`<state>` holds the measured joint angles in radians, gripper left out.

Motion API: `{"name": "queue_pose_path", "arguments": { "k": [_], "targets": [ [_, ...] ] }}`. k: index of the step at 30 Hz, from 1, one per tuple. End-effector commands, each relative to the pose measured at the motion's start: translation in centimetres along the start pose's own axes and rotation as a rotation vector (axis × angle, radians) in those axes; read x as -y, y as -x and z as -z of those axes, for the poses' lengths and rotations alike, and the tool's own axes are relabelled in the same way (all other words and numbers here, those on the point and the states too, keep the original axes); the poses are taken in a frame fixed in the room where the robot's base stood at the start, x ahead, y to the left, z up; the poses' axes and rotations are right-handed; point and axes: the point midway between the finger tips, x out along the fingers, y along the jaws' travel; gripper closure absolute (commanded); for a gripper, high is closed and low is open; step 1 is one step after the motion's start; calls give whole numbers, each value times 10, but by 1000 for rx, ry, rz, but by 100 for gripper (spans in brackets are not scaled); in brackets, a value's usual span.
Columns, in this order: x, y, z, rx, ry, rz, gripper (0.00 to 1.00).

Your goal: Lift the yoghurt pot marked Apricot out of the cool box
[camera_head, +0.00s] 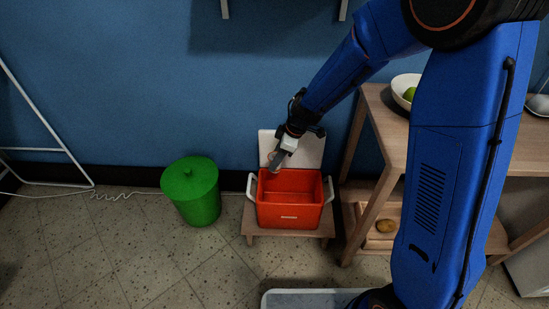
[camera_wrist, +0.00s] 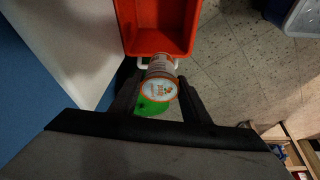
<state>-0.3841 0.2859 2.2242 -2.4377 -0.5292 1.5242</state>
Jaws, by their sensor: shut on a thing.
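My gripper (camera_head: 279,160) is above the back left part of the red cool box (camera_head: 289,216) in the head view. In the wrist view, my gripper (camera_wrist: 160,96) is shut on a yoghurt pot (camera_wrist: 160,88) with a pale end and an orange rim. The writing on it is too small to read. The pot is held clear of the cool box (camera_wrist: 162,42), which shows beyond it at the top of the view. In the head view the pot is mostly hidden by my gripper. The visible part of the box's inside is bare red.
The box stands open on a low wooden stool (camera_head: 282,240), its white lid (camera_head: 308,150) upright behind. A green bin (camera_head: 191,190) stands to the left. A wooden shelf unit (camera_head: 372,150) is on the right. A pale tub (camera_head: 305,299) sits in front.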

Motion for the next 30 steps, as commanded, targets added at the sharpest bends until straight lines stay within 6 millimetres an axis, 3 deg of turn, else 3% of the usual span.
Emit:
{"name": "queue_pose_path", "arguments": {
  "k": [30],
  "targets": [
    [74,14,-33,0,0,0,82]
  ]
}}
